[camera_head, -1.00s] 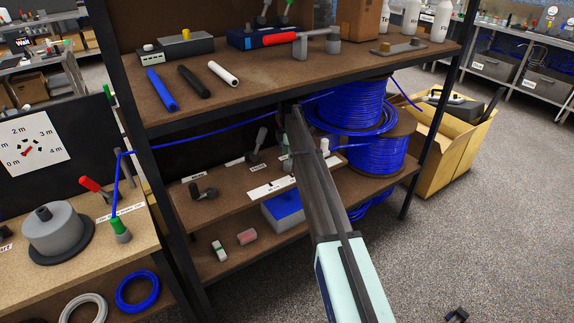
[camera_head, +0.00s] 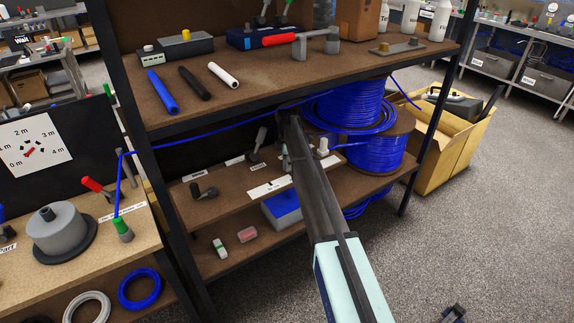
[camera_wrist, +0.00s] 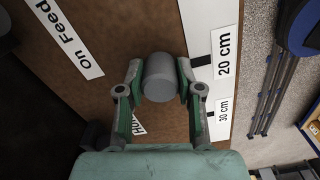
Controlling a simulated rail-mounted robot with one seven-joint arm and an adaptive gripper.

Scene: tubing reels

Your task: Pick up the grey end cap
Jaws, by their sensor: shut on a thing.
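A grey end cap (camera_wrist: 160,78), a short plain cylinder, is between the two green-and-grey fingers of my gripper (camera_wrist: 157,80) in the wrist view. The fingers touch it on both sides, so my gripper is shut on it. Below it is the brown shelf board (camera_wrist: 115,70). I cannot tell whether the cap still touches the board. In the head view my arm reaches to the middle shelf level, and a green part of my gripper (camera_head: 286,158) shows beside the arm. The cap is hidden there.
White strips marked "20 cm" (camera_wrist: 224,55) and "30 cm" lie right of the cap. An "On Feed" label (camera_wrist: 68,40) lies to the left. Blue tubing reels (camera_head: 375,152) stand close right of my arm. The upper shelf (camera_head: 250,82) is above it, and a blue tube crosses behind.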

